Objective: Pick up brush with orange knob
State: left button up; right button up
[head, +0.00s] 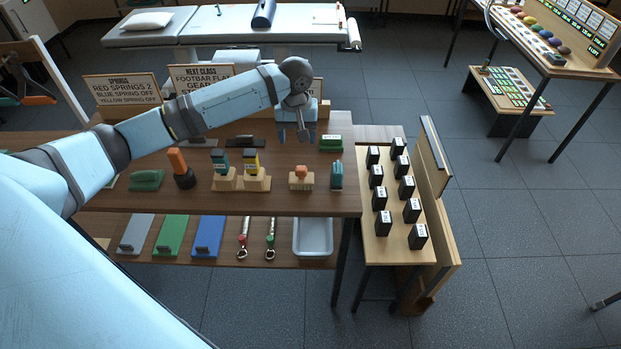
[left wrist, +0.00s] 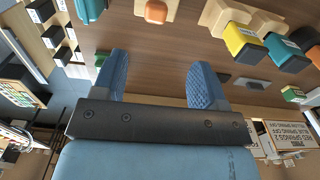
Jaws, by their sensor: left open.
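The brush with the orange knob (head: 301,178) stands on the upper brown table top, toward its front right. It has a pale body and a round orange knob on top. My right gripper is not in view.
Left of the brush, yellow (head: 251,161) and teal (head: 220,160) items stand on wooden blocks. A teal item (head: 337,175) stands close on its right, and a green block (head: 330,143) behind. Signs (head: 203,79) line the back. A lower shelf holds a pale tray (head: 313,253).

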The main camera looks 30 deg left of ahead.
pick_arm(q)
send_over(301, 168)
jog(key=f, duration=0.6)
jog(key=shift+s+a+f, duration=0.1)
jog(key=shift+a, duration=0.2)
jog(key=shift+d+f+p, duration=0.2)
jog(key=shift+f, duration=1.25)
jog(key=shift+d+f+p, duration=0.15)
jog(key=shift+f+p, duration=0.05)
jog(key=shift+f, duration=1.25)
jog(key=c, duration=1)
jog(key=shift+c, duration=0.2)
notch_tip(301, 168, up, 20)
jog(key=shift+b, duration=0.35)
